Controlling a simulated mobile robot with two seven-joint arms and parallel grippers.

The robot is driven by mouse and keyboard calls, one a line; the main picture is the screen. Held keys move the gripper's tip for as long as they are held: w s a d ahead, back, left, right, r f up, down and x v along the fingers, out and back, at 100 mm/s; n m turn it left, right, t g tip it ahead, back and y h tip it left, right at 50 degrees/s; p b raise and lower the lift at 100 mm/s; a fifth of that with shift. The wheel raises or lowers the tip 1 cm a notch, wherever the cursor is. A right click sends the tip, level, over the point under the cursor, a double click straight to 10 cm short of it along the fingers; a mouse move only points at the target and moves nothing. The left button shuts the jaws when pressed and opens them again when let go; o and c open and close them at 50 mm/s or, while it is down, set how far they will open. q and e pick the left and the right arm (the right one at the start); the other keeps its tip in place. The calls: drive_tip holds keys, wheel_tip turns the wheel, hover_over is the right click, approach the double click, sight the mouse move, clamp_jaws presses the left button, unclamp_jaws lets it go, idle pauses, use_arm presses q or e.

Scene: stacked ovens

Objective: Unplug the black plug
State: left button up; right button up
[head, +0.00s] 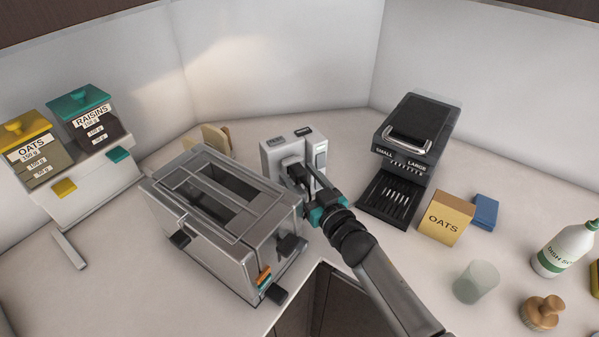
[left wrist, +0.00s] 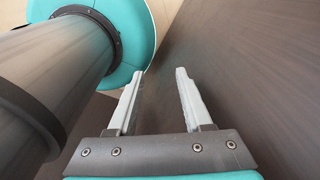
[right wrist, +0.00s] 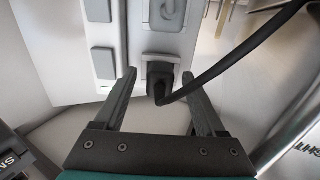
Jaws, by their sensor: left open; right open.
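The black plug (right wrist: 160,80) sits in a socket on the front of the grey-white power box (head: 280,152), with its black cord (right wrist: 235,58) curving off to the upper right in the right wrist view. My right gripper (right wrist: 158,85) is open, with one finger on each side of the plug; I cannot tell whether the fingers touch it. In the head view my right gripper (head: 312,188) reaches the front of the box and hides the plug. My left gripper (left wrist: 155,75) is open and empty beside a dark panel, outside the head view.
A steel toaster (head: 215,255) stands close to the left of my right gripper. A black slicer-like appliance (head: 408,145) and an oats box (head: 446,218) stand to the right. Oats and raisins dispensers (head: 90,185) stand far left.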

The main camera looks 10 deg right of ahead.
clamp_jaws()
idle(0.6)
idle(0.7)
drive_tip(key=shift+s, duration=0.15)
drive_tip(key=shift+s+d, duration=0.1)
drive_tip(key=shift+s, duration=0.05)
drive_tip(key=shift+s+d+p, duration=0.25)
drive_tip(key=shift+s+p, duration=0.15)
drive_tip(key=shift+s, duration=0.3)
drive_tip(key=shift+p+v, duration=0.75)
drive_tip(key=shift+v, duration=1.25)
